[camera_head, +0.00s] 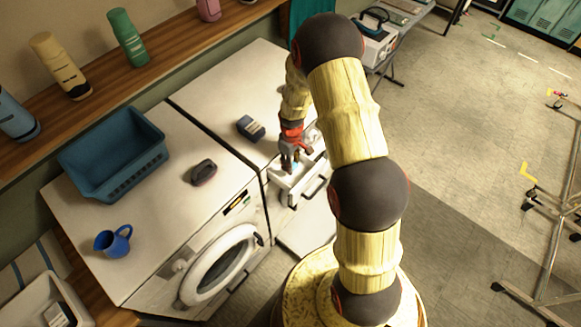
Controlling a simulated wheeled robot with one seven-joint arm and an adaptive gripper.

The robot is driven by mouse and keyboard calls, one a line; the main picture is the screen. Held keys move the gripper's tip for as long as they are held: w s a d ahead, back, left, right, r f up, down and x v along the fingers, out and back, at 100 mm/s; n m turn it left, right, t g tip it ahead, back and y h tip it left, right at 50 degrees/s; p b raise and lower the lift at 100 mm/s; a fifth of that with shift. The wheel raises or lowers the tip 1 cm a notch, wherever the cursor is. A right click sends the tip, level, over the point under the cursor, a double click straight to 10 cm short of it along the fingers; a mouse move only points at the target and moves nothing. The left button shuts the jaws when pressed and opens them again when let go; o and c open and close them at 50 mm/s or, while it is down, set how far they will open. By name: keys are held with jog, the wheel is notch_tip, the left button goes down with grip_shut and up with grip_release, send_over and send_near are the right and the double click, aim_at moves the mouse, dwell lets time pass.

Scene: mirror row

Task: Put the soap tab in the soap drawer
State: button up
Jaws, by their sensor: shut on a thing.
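My gripper (291,166) points down over the open soap drawer (284,191), which sticks out from the front of the right-hand white machine. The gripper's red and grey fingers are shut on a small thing. A small pale blue bit, the soap tab (296,164), shows between the fingers; most of it is hidden. I cannot tell whether the tab touches the drawer's floor or hangs above it. My arm hides part of the machine's right side.
A dark blue box (251,128) stands on the right machine (225,95). The left machine (135,215) carries a blue basket (115,160), a dark brush-like object (203,172) and a blue jug (113,241). Its round door (218,266) stands out in front. Bottles line the shelf (165,52).

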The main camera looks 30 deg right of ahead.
jog(key=shift+w+a+f, duration=0.1)
jog(key=shift+w+f, duration=0.05)
jog(key=shift+f, duration=0.1)
jog(key=shift+w+f+p, duration=0.1)
jog(key=shift+f+p, duration=0.4)
jog(key=shift+f, duration=1.1)
jog(key=shift+f, duration=0.15)
jog(key=o, duration=0.9)
jog(key=shift+o, duration=0.2)
